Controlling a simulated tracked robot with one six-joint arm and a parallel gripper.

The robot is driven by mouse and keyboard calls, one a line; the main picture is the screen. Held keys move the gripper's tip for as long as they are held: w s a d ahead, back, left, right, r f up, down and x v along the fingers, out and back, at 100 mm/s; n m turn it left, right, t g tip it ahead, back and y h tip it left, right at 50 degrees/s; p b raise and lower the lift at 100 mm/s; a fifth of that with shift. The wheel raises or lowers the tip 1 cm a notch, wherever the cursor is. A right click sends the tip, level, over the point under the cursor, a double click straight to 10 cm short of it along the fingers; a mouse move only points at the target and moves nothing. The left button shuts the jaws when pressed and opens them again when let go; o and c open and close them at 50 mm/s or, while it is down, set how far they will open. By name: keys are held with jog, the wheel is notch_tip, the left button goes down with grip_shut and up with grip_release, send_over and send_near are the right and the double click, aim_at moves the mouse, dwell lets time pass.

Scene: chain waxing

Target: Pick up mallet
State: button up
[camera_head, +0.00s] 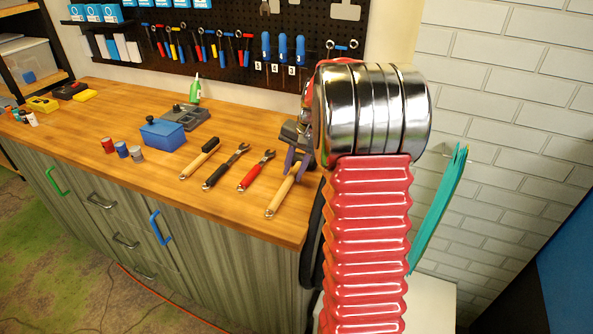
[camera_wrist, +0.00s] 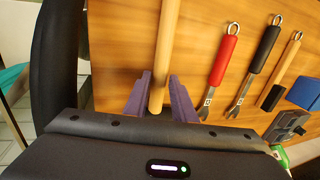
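The mallet's light wooden handle (camera_head: 282,195) lies on the workbench near its right end, its ringed end toward the front edge. Its far end, where the head would be, is hidden behind my gripper. In the wrist view the handle (camera_wrist: 166,45) runs from the top edge down between the purple fingers. My gripper (camera_head: 297,163) is low over the handle, with one finger on each side; it also shows in the wrist view (camera_wrist: 160,92). The fingers look open, with narrow gaps to the handle. I cannot tell whether they touch it.
A red-handled wrench (camera_head: 256,172), a black-handled wrench (camera_head: 226,168) and a wooden-handled brush (camera_head: 200,158) lie to the left on the workbench (camera_head: 235,208). A blue box (camera_head: 162,135) and small jars (camera_head: 122,150) stand farther left. Tools hang on a black pegboard (camera_head: 290,22) behind.

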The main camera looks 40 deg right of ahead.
jog(key=shift+w+f, duration=0.2)
jog(key=shift+f, duration=0.45)
jog(key=shift+c, duration=0.7)
grip_shut()
